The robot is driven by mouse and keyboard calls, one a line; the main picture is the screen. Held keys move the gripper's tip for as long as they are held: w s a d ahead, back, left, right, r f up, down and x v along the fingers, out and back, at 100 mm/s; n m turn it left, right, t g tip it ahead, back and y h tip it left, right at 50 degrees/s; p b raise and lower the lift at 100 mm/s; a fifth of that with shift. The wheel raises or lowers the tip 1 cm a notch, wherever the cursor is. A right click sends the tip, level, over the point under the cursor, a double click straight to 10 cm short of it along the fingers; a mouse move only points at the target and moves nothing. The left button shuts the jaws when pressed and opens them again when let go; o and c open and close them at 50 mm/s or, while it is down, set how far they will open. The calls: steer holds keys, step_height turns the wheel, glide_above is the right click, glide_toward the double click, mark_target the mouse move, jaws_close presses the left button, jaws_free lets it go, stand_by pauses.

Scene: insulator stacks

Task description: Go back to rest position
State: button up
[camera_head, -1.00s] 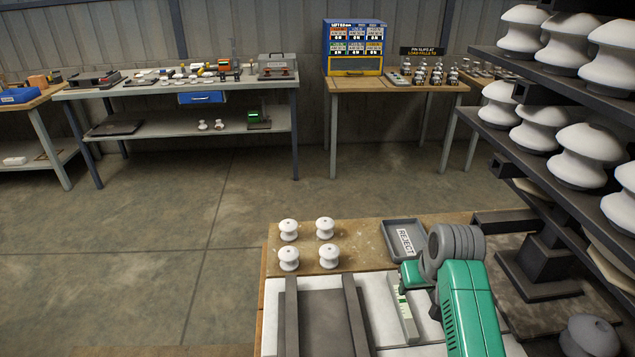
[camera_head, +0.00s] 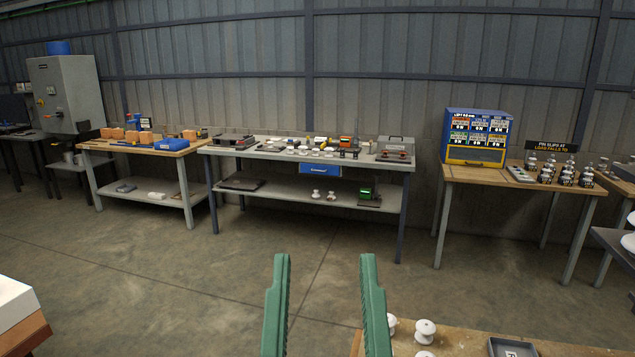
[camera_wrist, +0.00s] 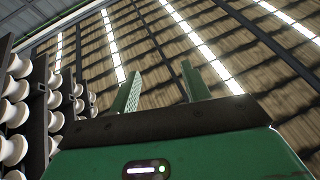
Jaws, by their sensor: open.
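My gripper (camera_head: 323,262) shows in the head view at the bottom middle. Its two green fingers point up and stand well apart, with nothing between them. In the wrist view my gripper (camera_wrist: 165,82) is also open and empty, pointing up toward the roof (camera_wrist: 150,45). It touches nothing that I can see. The near wooden bench (camera_head: 460,343) lies to the right of the fingers, partly cut off by the bottom edge.
White insulators (camera_head: 425,331) and a grey reject tray (camera_head: 512,348) sit on the near bench. A grey workbench (camera_head: 290,152) and a wooden table (camera_head: 530,180) with a blue cabinet (camera_head: 476,137) stand along the wall. Stacked insulators (camera_wrist: 15,90) show left in the wrist view. The middle floor is clear.

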step_height(320, 180, up, 40)
steer(key=s+p, duration=0.3)
steer(key=p, duration=3.5)
steer(key=shift+a+t, duration=0.4)
steer(key=shift+a, duration=0.05)
steer(key=shift+f, duration=0.1)
